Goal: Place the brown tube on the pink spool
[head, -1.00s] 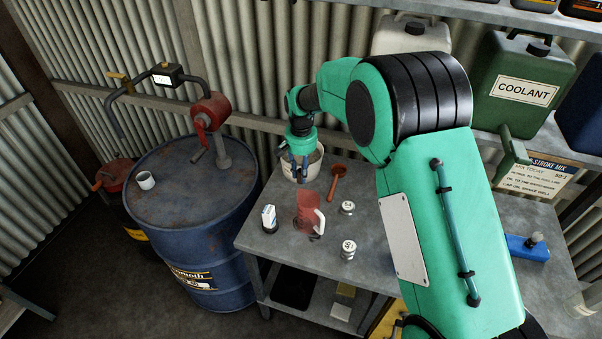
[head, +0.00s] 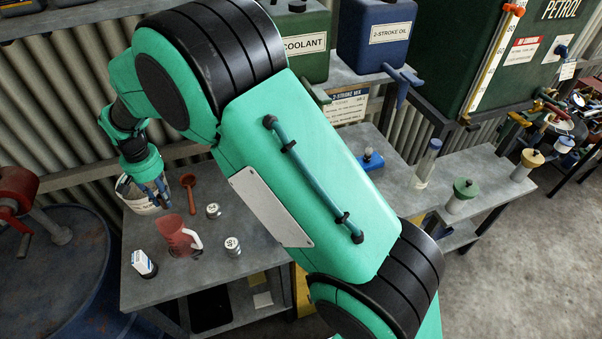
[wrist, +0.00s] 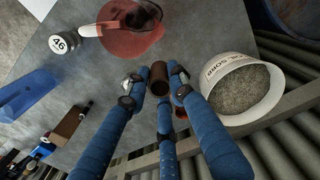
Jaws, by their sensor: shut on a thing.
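The brown tube (wrist: 159,78) is between my gripper's blue fingers (wrist: 158,88) in the wrist view. My gripper is shut on it, above the grey bench top. In the head view my gripper (head: 160,193) hangs at the bench's back left corner, by the white bucket. The tube cannot be made out there. I cannot identify a pink spool in either view. On the right-hand bench stand a green-topped spool-like piece (head: 462,195) and a yellow-topped one (head: 525,166).
The white bucket (wrist: 238,92) of grey granules is close to my fingers. A blue drum (head: 75,270) stands left.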

